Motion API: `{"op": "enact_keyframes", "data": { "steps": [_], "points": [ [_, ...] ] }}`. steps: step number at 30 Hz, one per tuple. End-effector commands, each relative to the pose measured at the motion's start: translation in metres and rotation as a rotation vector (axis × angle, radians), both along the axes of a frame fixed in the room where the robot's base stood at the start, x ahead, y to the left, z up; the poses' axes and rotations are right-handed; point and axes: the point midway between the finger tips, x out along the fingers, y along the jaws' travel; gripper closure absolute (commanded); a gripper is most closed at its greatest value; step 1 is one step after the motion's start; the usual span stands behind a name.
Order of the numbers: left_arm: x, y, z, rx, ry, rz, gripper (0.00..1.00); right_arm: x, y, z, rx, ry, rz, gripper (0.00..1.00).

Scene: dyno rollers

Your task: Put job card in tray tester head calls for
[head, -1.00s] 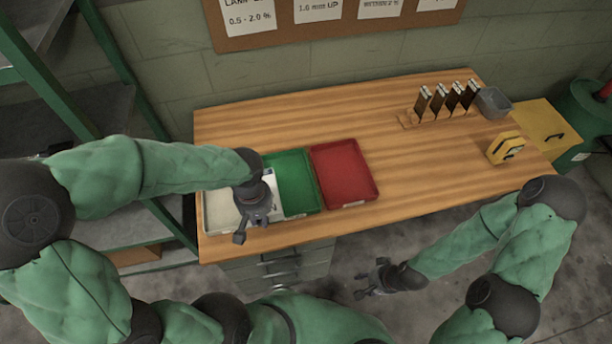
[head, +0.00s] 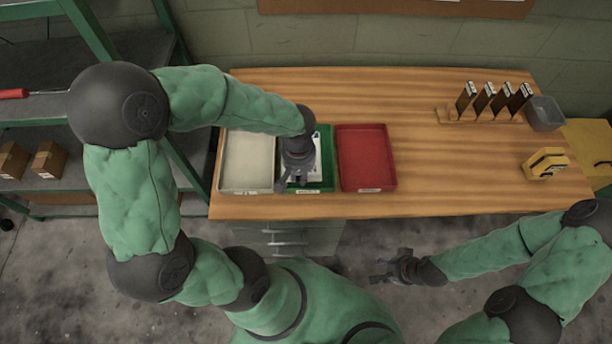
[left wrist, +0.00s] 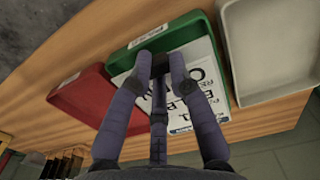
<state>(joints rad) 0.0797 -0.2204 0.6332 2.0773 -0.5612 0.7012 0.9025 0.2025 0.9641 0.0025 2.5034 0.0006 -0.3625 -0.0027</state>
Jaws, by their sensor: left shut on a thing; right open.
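My left gripper (head: 292,186) is shut on the white job card (head: 318,158), over the green tray (head: 327,184). In the left wrist view the card (left wrist: 202,88) has large dark print, and the shut fingers (left wrist: 160,64) cover part of it. The card lies over the green tray (left wrist: 170,38); I cannot tell whether it touches the tray floor. The white tray (head: 248,160) is on the left and the red tray (head: 366,157) on the right. My right gripper (head: 385,272) is open and empty, in front of the table.
A yellow device (head: 545,163) stands at the table's right. Behind it are a rack of several dark upright items (head: 492,100) and a grey bin (head: 545,113). The wooden tabletop (head: 440,170) between trays and device is clear. A green-framed shelf (head: 85,45) is on the left.

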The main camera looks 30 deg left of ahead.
Motion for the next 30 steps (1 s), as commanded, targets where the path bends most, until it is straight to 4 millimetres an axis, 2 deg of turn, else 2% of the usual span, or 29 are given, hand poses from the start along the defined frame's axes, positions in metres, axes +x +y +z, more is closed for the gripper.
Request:
{"op": "enact_keyframes", "data": {
  "steps": [1,3,10,17,24,30],
  "points": [
    [0.007,0.001,-0.013,-0.001,0.003,0.000,1.00,0.000,0.000,-0.007,0.000,0.000,0.000,0.56],
    [0.017,0.003,-0.026,-0.001,0.004,0.001,1.00,0.000,0.000,-0.012,0.000,0.000,0.000,0.56],
    [0.038,0.007,-0.048,0.000,0.000,0.000,1.00,0.000,0.000,-0.021,0.000,0.000,0.000,0.56],
    [0.047,0.008,-0.059,-0.001,0.001,0.000,1.00,0.000,0.000,-0.025,0.000,-0.001,0.000,0.56],
    [0.048,0.009,-0.091,-0.001,0.001,0.001,1.00,0.000,0.000,-0.043,0.000,0.000,0.000,0.56],
    [0.048,0.009,-0.089,0.001,-0.001,0.001,1.00,0.000,0.000,-0.041,0.000,-0.001,0.000,0.56]
  ]
}}
